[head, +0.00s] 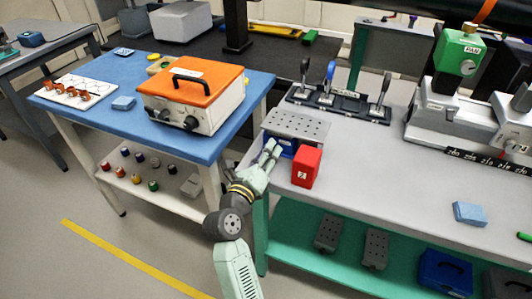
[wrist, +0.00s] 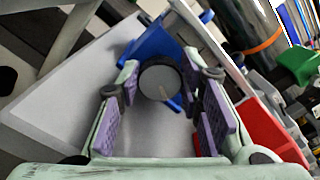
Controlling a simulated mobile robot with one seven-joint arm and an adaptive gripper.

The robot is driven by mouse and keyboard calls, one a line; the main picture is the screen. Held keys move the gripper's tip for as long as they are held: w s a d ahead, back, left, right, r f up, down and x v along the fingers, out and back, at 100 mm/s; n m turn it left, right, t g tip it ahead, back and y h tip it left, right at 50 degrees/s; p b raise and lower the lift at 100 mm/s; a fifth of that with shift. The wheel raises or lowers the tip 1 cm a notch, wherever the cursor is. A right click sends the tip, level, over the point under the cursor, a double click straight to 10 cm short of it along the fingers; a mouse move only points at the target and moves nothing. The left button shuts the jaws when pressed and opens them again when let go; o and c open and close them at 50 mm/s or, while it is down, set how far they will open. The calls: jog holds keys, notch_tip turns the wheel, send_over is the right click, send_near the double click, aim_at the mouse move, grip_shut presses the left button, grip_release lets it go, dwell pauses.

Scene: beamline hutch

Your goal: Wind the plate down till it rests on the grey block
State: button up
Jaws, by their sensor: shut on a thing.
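A perforated grey plate (head: 297,124) sits on top of a blue jack (head: 286,145) at the bench's left end. My gripper (head: 271,147) reaches to the jack's front left side. In the wrist view the purple pads of my gripper (wrist: 168,112) are closed on a round dark knob (wrist: 160,83), which has a grey face and a pale line. The blue jack body (wrist: 140,45) is behind the knob. The plate shows edge-on as a pale strip (wrist: 205,38). I cannot make out the grey block or the gap under the plate.
A red box (head: 306,167) stands close to the right of the jack and my gripper. Behind the plate is a black base with several levers (head: 338,104). A blue table with an orange-lidded box (head: 193,80) is to the left. The bench's front middle (head: 390,175) is clear.

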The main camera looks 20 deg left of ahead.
dwell(0.3)
jog(key=o, duration=1.2)
jog(key=shift+c, duration=0.2)
